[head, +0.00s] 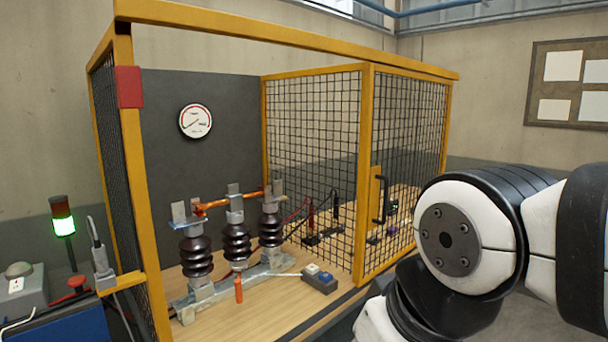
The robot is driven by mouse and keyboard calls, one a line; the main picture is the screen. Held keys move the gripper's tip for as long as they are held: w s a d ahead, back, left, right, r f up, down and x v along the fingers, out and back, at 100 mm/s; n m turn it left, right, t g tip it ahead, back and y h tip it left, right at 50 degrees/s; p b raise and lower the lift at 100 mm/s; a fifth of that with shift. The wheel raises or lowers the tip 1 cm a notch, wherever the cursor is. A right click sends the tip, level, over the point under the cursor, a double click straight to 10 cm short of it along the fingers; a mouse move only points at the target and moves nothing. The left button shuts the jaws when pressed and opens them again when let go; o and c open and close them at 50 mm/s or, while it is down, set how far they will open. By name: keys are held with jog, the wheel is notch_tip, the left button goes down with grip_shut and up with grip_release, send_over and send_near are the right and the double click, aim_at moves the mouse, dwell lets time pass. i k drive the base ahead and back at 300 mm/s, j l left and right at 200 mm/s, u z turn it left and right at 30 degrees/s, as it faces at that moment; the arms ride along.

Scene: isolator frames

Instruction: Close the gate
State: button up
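The gate (410,140) is a yellow-framed panel of black mesh at the right end of the cage front, under the yellow top beam (290,42). A black upright handle (381,200) sits near its left edge. The gate stands open. A wide gap lies between its left edge and the yellow left post (136,200), which carries a red block (128,87). My arm is at the lower right, in front of and overlapping the gate's lower right side. My gripper is not in view.
Inside stand several dark ribbed insulators (237,242), an orange-handled tool (238,290) and a small blue-and-white block (319,278) near the bench's front edge. Left outside are a plug and cable (100,262), a red-green lamp (63,217) and a grey box (22,288).

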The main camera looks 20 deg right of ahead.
aim_at(371, 199)
jog(key=z, duration=1.05)
jog(key=i+l, duration=1.1)
